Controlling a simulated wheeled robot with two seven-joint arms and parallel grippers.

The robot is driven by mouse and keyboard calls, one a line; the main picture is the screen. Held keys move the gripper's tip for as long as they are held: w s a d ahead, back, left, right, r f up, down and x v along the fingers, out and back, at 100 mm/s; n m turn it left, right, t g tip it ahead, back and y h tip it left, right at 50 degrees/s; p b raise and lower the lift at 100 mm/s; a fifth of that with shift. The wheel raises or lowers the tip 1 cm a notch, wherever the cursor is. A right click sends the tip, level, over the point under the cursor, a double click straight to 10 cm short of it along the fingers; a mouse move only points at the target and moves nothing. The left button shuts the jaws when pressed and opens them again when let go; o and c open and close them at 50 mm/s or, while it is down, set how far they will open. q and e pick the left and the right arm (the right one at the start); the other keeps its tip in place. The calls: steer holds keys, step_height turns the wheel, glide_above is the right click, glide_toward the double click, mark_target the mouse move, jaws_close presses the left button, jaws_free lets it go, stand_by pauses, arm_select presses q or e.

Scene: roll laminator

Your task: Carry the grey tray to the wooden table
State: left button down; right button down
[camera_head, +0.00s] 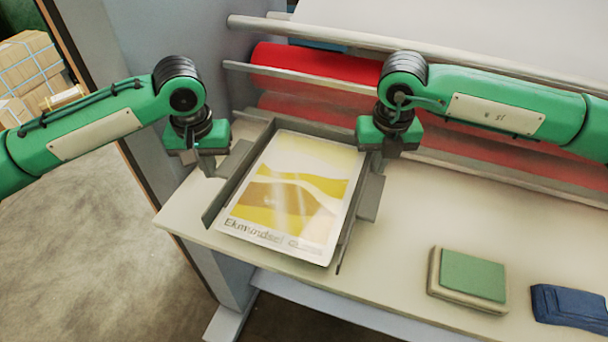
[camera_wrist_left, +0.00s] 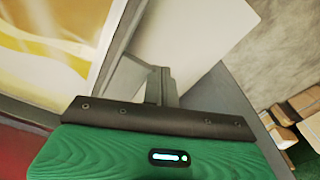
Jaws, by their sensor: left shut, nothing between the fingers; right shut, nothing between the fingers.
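The grey tray (camera_head: 218,203) lies on the pale bench of the laminator, with a yellow and white printed sheet (camera_head: 285,195) in it. A grey side piece (camera_head: 369,198) sticks out on its right. My left gripper (camera_head: 207,170) is shut and empty beside the tray's left wall. In the left wrist view, the shut fingers (camera_wrist_left: 160,88) are close to the tray wall (camera_wrist_left: 118,48); I cannot tell if they touch. My right gripper (camera_head: 384,165) is at the tray's upper right side, shut and empty; its fingertips are hidden. I see no wooden table.
Red rollers (camera_head: 320,65) and metal bars lie behind the tray. A green pad on a beige base (camera_head: 470,275) and a dark blue block (camera_head: 570,306) lie on the bench at the right. Wrapped boxes (camera_head: 30,65) stand at the far left. The floor (camera_head: 90,240) at left is clear.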

arm_select(q)
steer(key=shift+d, duration=0.35)
arm_select(e)
steer(key=shift+a, duration=0.4)
